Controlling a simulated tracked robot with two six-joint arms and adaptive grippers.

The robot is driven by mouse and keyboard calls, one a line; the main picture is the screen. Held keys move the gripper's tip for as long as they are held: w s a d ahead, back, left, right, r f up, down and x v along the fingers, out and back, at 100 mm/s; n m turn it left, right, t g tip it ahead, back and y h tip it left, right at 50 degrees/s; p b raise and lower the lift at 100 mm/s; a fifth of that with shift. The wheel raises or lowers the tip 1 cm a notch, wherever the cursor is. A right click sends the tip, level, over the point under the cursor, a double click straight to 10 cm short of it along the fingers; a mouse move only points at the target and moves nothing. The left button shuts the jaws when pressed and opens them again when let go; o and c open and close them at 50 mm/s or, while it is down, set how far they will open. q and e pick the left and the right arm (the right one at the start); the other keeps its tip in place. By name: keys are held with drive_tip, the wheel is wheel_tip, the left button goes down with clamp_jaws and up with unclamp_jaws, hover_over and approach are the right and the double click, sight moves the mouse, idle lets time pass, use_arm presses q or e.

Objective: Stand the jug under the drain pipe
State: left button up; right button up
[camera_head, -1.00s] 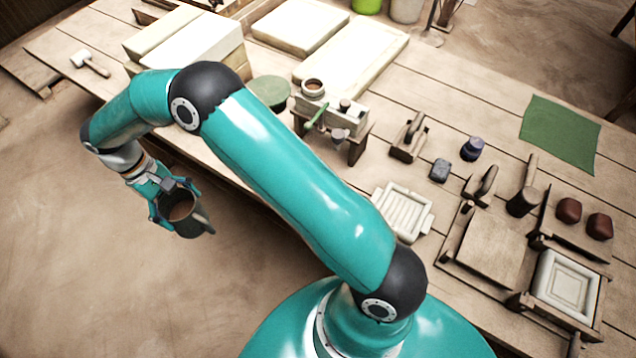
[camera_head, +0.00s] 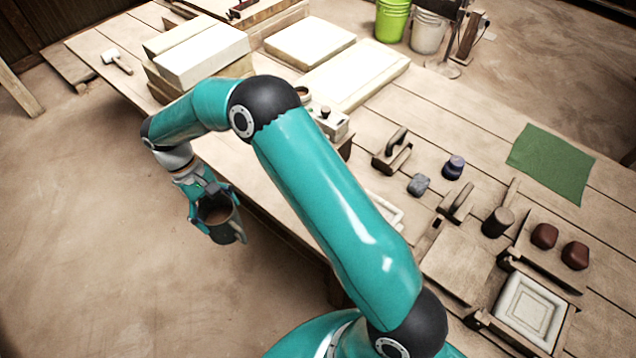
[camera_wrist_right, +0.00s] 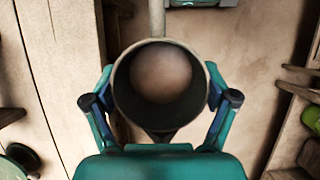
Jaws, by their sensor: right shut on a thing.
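The dark grey jug (camera_head: 222,229) is in my right gripper (camera_head: 212,205), upright or nearly so, out over the floor in front of the bench. The gripper's fingers are shut around its sides. In the right wrist view the jug (camera_wrist_right: 119,84) sits between the two fingers (camera_wrist_right: 160,98), mouth toward the camera, with brown showing inside. A pale box-like unit (camera_head: 335,124) on the bench is partly hidden behind my right arm. I cannot make out the drain pipe in the head view. My left gripper is out of view.
The plank bench (camera_head: 450,115) carries pale slabs (camera_head: 205,55), a mallet (camera_head: 118,62), a green cloth (camera_head: 552,165), two red-brown lumps (camera_head: 544,236) and a framed tile (camera_head: 528,310). Open floor (camera_head: 90,220) lies left of the jug. A green bucket (camera_head: 392,20) stands behind the bench.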

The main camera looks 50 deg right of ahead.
drive_tip(key=shift+s+d+r, duration=0.1)
drive_tip(key=shift+s+d, duration=0.1)
drive_tip(key=shift+d, duration=0.15)
